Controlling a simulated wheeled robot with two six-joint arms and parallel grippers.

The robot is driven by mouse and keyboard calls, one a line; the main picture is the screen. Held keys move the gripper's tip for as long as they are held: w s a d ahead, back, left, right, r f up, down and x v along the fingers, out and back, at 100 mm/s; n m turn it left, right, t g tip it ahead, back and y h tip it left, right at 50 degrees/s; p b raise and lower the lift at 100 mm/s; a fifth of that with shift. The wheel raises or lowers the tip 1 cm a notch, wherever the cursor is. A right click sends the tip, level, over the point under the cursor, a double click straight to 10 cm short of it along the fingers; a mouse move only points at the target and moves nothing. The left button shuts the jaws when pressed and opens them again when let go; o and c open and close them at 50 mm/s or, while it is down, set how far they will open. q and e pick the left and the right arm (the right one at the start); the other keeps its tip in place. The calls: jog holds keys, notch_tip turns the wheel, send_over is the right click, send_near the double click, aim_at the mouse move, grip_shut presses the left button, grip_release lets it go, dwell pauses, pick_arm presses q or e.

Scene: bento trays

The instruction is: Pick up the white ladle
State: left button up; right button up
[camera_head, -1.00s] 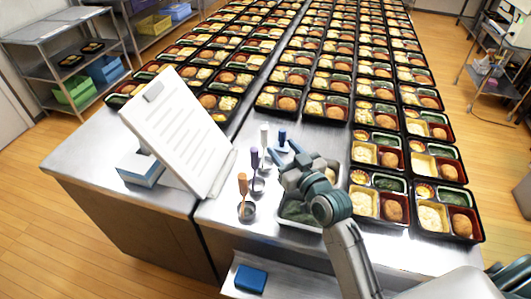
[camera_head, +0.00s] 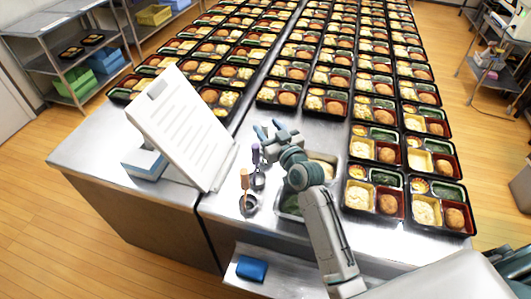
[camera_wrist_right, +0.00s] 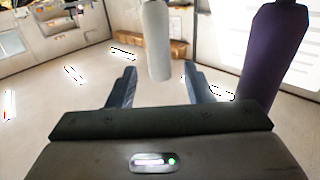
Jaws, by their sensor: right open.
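The white ladle's handle (camera_wrist_right: 158,40) shows in the right wrist view, in line with the gap between my right fingers; the depth between them is unclear. In the head view my right gripper (camera_head: 267,131) is over the ladle area and hides the white ladle. My right gripper (camera_wrist_right: 160,82) is open, with one finger on each side of the white handle in the picture. The purple-handled ladle (camera_head: 256,155) stands close by; its handle (camera_wrist_right: 272,55) is right of the fingers in the wrist view. My left gripper is not in view.
An orange-handled ladle (camera_head: 245,180) stands in front of the purple one. A white slanted board (camera_head: 182,125) stands to the left. Rows of filled bento trays (camera_head: 375,170) cover the table behind and to the right. A blue item (camera_head: 252,268) lies on the lower shelf.

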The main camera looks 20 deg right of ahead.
grip_shut()
jog(key=shift+r, duration=0.15)
